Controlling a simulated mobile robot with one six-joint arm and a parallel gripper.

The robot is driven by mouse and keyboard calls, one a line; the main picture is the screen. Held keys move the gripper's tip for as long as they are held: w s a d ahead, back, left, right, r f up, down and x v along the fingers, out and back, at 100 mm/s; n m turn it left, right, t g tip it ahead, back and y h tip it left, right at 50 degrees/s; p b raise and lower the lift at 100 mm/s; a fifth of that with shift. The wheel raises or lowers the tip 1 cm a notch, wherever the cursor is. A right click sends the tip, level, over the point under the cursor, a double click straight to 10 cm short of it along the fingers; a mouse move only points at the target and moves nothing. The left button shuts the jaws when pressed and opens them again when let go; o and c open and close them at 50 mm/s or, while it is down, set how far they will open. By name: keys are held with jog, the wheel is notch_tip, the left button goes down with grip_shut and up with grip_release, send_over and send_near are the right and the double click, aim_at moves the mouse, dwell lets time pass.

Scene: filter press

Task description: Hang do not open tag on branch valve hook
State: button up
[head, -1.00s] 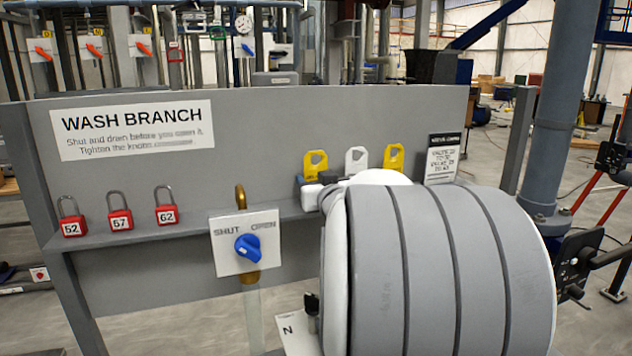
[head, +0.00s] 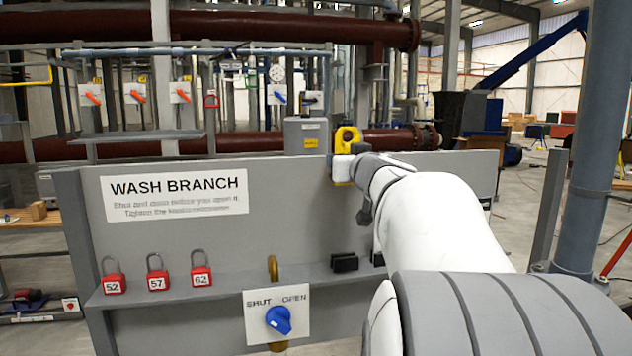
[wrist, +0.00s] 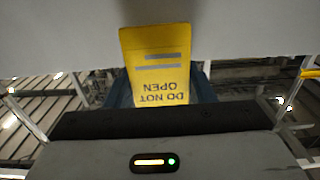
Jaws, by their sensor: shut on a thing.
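My gripper (head: 345,167) is shut on a yellow tag (head: 347,138) and holds it up at the top edge of the grey panel. In the wrist view the tag (wrist: 157,60) reads "DO NOT OPEN" upside down, between dark blue fingers (wrist: 160,97). The branch valve (head: 279,319) has a blue knob on a white plate marked SHUT and OPEN, set on the shelf front. A curved brass piece (head: 272,267), seemingly the hook, rises just above that plate, left of and below my gripper. It looks bare.
Red padlocks 52 (head: 112,285), 57 (head: 157,282) and 62 (head: 201,277) stand on the shelf (head: 240,278) at left. An empty-looking black holder (head: 344,262) sits right of the valve. My arm hides the shelf's right end. The WASH BRANCH sign (head: 174,195) is on the panel.

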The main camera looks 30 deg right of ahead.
notch_tip(320, 180, up, 5)
jog(key=shift+p, duration=0.65)
jog(key=shift+r, duration=2.8)
jog(key=shift+d, duration=0.1)
